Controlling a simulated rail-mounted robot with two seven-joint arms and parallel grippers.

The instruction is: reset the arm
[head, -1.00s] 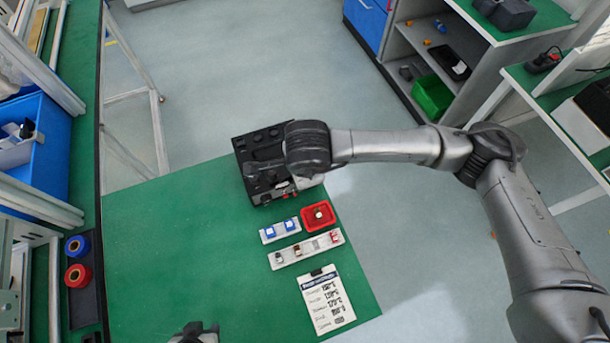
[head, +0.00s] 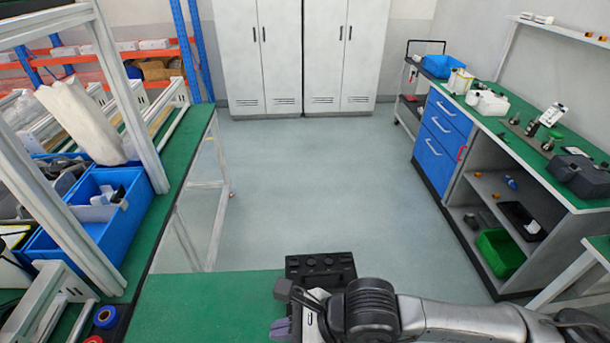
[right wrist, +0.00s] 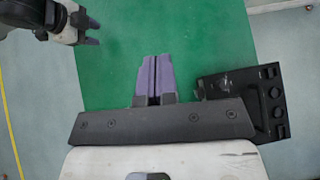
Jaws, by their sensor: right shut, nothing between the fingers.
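My right arm reaches in from the lower right of the head view, over the green table (head: 190,300). My right gripper (head: 281,329) is low in that view, near the black knobbed box (head: 320,268). In the right wrist view, its two purple fingers (right wrist: 153,80) lie together with nothing between them. The black box (right wrist: 268,108) shows right of the fingers, partly hidden by the gripper body. My left gripper (right wrist: 91,32) shows at the top left of the right wrist view, with a gap between its fingertips. It is outside the head view.
A blue bin (head: 95,225) stands on the left bench among metal frames. A shelf unit with blue drawers (head: 440,140) and a green bin (head: 500,252) stands at right. White cabinets (head: 300,55) stand at the back. The middle floor is clear.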

